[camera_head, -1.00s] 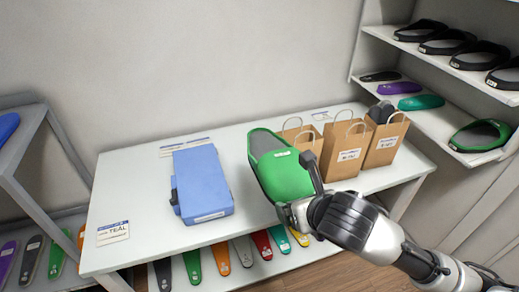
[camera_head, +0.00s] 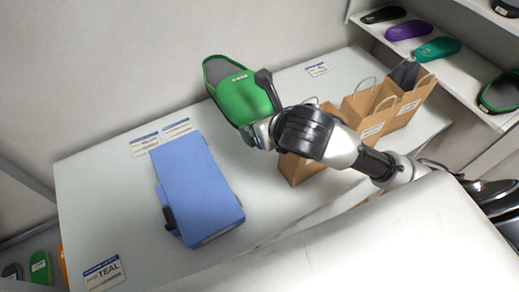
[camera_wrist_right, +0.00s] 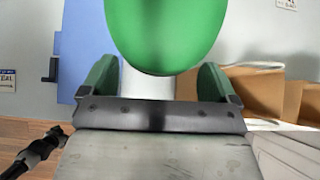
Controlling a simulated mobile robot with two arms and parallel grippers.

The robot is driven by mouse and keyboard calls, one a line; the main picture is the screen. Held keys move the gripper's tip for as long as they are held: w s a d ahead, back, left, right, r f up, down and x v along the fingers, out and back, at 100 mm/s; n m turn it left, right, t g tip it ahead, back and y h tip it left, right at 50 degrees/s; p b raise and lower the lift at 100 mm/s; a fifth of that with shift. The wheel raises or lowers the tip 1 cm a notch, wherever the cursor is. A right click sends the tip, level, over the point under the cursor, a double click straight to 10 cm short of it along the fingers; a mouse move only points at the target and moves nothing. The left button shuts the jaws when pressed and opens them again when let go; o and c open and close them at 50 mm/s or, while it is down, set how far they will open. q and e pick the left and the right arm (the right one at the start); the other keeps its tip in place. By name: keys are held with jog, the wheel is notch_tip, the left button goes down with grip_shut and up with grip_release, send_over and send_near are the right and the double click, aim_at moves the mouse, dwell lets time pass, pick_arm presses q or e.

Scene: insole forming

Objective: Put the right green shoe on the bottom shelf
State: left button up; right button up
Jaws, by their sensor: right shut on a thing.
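The green shoe (camera_head: 240,97), with a grey insole at its open end, is held above the back of the white table (camera_head: 290,215). My right gripper (camera_head: 262,128) is shut on its near end. In the right wrist view the shoe (camera_wrist_right: 165,30) fills the top middle, beyond the fingers (camera_wrist_right: 160,88). Another green-edged shoe with a dark inside (camera_head: 503,93) sits on the lower visible shelf (camera_head: 440,80) at the right. A dark jointed part at the lower left of the right wrist view looks like my left gripper (camera_wrist_right: 52,138); its jaws are unclear.
A blue box (camera_head: 195,190) lies on the table, left of the held shoe. Brown paper bags (camera_head: 370,112) stand right of my gripper, under my arm.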

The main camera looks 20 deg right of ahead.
notch_tip(320, 180, down, 22)
jog(key=shift+s+f, duration=0.15)
pick_arm(q)
jog(key=shift+s+d+f, duration=0.15)
jog(key=shift+s+f, duration=0.1)
pick_arm(e)
jog(key=shift+f, duration=2.1)
jog(key=o, duration=0.8)
jog(key=shift+s, duration=0.1)
